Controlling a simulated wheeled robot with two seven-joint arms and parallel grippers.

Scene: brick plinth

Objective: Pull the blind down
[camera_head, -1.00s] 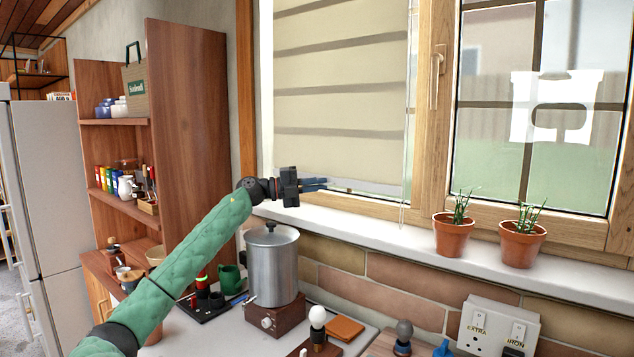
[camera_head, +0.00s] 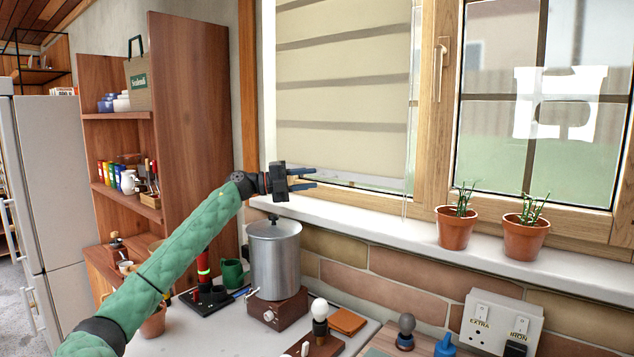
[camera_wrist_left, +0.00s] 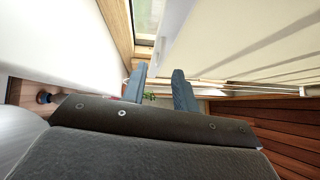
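The cream blind (camera_head: 345,95) hangs over the left window pane. Its pale bottom bar (camera_head: 365,181) is low, close above the window sill, with a thin strip of glass below it. My left gripper (camera_head: 308,179) is at the blind's lower left, with its two fingers spread apart and nothing seen between them. In the left wrist view the open fingers (camera_wrist_left: 158,90) point toward the window frame, and the cream blind (camera_wrist_left: 250,38) fills the upper right with its pale bar along its left edge. My right gripper is not in view.
The white sill (camera_head: 380,222) runs below the window, with two potted plants (camera_head: 455,228) on its right. A wooden shelf unit (camera_head: 190,125) is to the left. A window handle (camera_head: 440,70) sits right of the blind.

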